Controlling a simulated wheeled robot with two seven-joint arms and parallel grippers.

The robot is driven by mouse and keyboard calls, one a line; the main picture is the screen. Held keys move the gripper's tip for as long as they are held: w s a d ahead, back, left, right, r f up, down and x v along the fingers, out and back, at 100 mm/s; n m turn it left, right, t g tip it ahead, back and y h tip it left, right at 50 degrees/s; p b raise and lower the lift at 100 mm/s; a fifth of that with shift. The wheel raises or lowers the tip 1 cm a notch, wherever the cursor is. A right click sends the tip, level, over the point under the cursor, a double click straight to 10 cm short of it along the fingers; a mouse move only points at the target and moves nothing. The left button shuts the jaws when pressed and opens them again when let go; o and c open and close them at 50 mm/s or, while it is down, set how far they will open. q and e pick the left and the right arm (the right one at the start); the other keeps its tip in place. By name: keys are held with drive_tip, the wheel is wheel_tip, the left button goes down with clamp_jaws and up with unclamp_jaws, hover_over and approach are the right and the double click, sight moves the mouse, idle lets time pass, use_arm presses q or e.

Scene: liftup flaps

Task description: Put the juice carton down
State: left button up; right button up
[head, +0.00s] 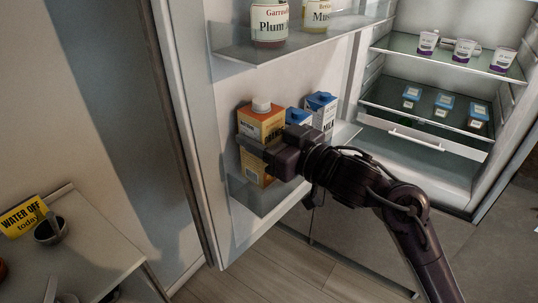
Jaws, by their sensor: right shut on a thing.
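The orange juice carton (262,122) with a pale round cap stands upright at the lower door shelf (240,193) of the open fridge. My right gripper (262,148) comes in from the right and is shut on the middle of the carton, covering part of its front. I cannot tell whether the carton's base touches the shelf. A blue milk carton (321,108) is beside it to the right, with another blue-topped carton (297,116) between them, partly hidden by my gripper. My left gripper is not in view.
Jars, including a plum one (270,22), stand on the door shelf above. Inside the fridge, small cups (464,51) sit on a glass shelf over a drawer (425,135) with blue-lidded packs. A side table (85,240) at left holds a yellow sign (24,216) and a dark cup (51,230).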

drive_tip(key=f, duration=0.4)
drive_tip(key=shift+w+a+b, duration=0.15)
drive_tip(key=shift+a+b, duration=0.05)
drive_tip(key=shift+b, duration=0.1)
drive_tip(key=shift+f, duration=0.35)
drive_tip(key=shift+d, duration=0.1)
drive_tip(key=shift+f, duration=0.15)
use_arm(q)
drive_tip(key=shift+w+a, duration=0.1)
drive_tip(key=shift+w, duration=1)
use_arm(e)
drive_tip(key=o, duration=1.2)
